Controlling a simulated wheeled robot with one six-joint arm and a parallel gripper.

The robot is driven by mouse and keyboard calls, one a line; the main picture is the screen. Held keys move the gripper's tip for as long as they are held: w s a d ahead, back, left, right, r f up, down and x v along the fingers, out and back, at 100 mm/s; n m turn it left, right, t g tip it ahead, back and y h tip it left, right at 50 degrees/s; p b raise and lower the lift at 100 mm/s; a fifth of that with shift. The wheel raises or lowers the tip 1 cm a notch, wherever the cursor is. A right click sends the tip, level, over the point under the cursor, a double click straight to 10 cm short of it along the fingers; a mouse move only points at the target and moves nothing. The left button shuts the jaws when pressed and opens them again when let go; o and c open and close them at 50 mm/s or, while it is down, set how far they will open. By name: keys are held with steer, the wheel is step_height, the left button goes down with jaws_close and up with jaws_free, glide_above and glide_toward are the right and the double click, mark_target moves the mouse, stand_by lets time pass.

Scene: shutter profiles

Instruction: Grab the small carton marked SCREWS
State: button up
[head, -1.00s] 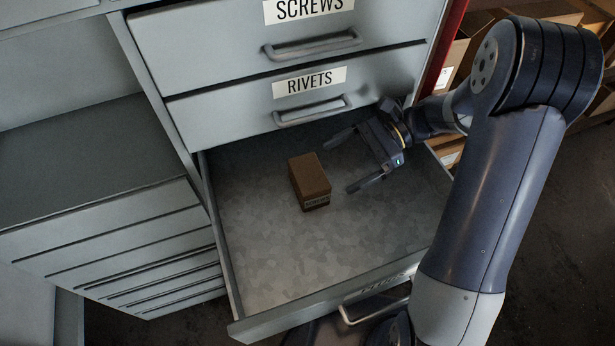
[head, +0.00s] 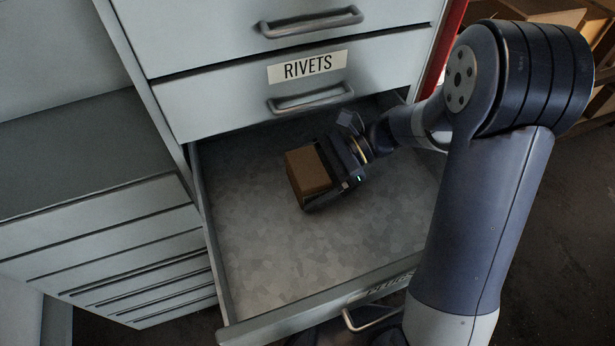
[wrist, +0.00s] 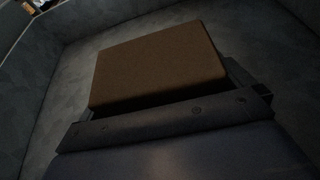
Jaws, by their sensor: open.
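A small brown carton (head: 307,172) stands in the open drawer. It fills the middle of the wrist view (wrist: 158,65). No label on it shows now, so I cannot read its marking. My gripper (head: 322,178) is open and has come in from the right, with the carton between its fingers or just at them. The near finger runs along the carton's lower front side; the far finger is mostly hidden. In the wrist view the gripper's dark bar (wrist: 170,118) lies close against the near edge of the carton.
The open drawer (head: 260,265) has a bare mottled floor, free in front of and left of the carton. Lower cabinet drawers (head: 110,240) stand at the left.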

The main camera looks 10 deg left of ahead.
steer(key=c, duration=1)
steer(key=shift+o, duration=0.2)
steer(key=shift+r, duration=0.1)
